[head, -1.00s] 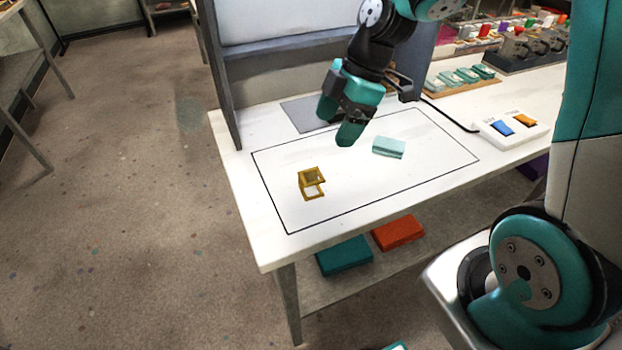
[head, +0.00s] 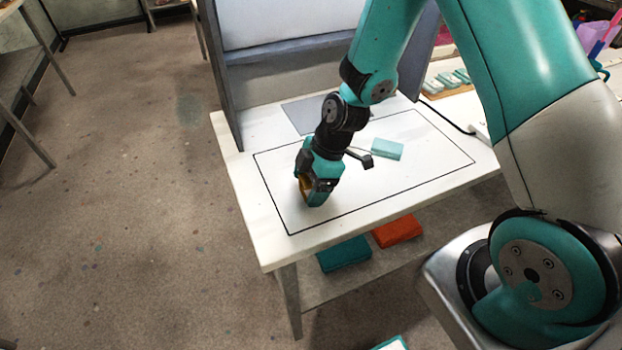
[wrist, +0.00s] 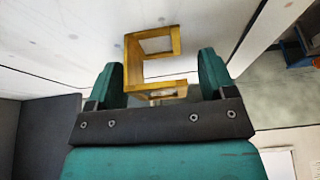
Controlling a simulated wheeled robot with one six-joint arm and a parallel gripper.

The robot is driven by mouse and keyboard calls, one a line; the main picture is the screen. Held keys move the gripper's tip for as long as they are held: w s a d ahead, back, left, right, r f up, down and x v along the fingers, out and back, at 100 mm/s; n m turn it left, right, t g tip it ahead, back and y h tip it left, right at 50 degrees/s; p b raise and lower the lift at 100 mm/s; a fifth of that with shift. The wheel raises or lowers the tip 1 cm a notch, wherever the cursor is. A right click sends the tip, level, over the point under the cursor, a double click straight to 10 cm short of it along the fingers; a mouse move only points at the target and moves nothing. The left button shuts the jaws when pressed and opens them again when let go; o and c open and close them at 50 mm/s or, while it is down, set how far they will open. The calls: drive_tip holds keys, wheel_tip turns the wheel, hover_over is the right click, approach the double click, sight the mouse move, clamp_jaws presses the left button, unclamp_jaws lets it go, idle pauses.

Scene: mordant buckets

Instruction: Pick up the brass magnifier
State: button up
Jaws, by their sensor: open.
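The brass magnifier (wrist: 133,62) is a folding square frame standing on the white table. In the wrist view it sits between the two teal fingers of my gripper (wrist: 160,80), with a visible gap to the right finger and the left finger close to it. In the head view my gripper (head: 314,190) is down over the magnifier at the left part of the outlined area. There only a small brass patch of the magnifier (head: 305,188) shows; the rest is hidden behind the fingers. The gripper is open.
A pale teal block (head: 387,149) lies on the table right of my gripper, inside the black outline. A grey mat (head: 300,116) lies at the back by the upright grey panel (head: 290,75). Teal (head: 343,254) and orange (head: 397,231) boxes are on the shelf below.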

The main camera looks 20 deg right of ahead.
drive_tip(key=shift+a+f, duration=0.1)
drive_tip(key=shift+f, duration=0.1)
drive_tip(key=c, duration=1)
